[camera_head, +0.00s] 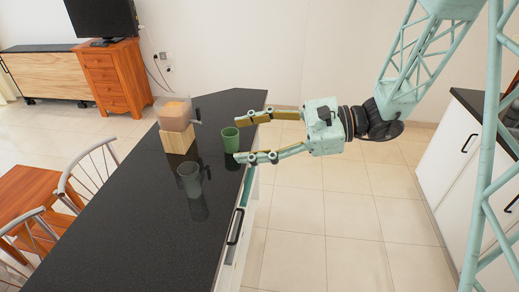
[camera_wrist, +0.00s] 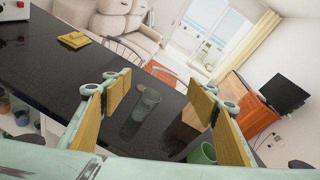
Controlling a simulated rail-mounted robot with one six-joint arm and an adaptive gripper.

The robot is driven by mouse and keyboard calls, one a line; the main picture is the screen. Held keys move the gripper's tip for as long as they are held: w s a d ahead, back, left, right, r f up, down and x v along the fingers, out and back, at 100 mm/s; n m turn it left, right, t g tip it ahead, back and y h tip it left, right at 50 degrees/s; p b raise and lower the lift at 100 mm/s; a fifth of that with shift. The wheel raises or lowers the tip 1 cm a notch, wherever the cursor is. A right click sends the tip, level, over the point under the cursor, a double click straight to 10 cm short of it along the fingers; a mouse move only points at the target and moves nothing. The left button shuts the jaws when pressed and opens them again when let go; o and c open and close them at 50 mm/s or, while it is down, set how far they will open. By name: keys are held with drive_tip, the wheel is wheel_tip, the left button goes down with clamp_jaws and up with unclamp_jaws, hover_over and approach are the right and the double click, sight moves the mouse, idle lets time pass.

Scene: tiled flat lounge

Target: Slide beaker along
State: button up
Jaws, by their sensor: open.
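Two beakers stand upright on the dark countertop (camera_head: 130,218). A green beaker (camera_head: 231,139) is near the counter's right edge, and a grey see-through beaker (camera_head: 190,179) is further in, toward the lower left. My gripper (camera_head: 240,139) is open and empty, its fingers reaching in over the counter edge. In the head view the green beaker appears between the fingertips; whether it is lower than them I cannot tell. In the wrist view the grey beaker (camera_wrist: 146,104) shows beyond the open fingers, and the green beaker (camera_wrist: 203,154) shows low beside the right finger, partly cut off from view.
Chairs (camera_head: 92,172) line the counter's left side. A yellow item (camera_wrist: 74,40) lies on the counter in the wrist view. The near part of the counter is clear.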

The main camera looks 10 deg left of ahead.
drive_tip(key=w+a+f+m+t+y, duration=0.2)
drive_tip(key=w+f+m+t, duration=0.25)
drive_tip(key=w+f, duration=0.5)
drive_tip(key=m+t+p, duration=0.1)
drive_tip(key=m+t, duration=0.4)
drive_tip(key=m, duration=0.1)
approach(236, 139)
drive_tip(key=shift+w+d+h, duration=0.15)
drive_tip(key=shift+d+h, duration=0.15)
drive_tip(key=shift+d, duration=0.05)
drive_tip(key=shift+a, duration=0.2)
drive_tip(key=shift+b+x, duration=0.75)
drive_tip(key=shift+x, duration=5.95)
drive_tip(key=shift+c, duration=0.5)
drive_tip(key=c, duration=0.9)
drive_tip(key=shift+a, duration=0.3)
drive_tip(key=shift+a+f, duration=0.1)
drive_tip(key=shift+a, duration=0.4)
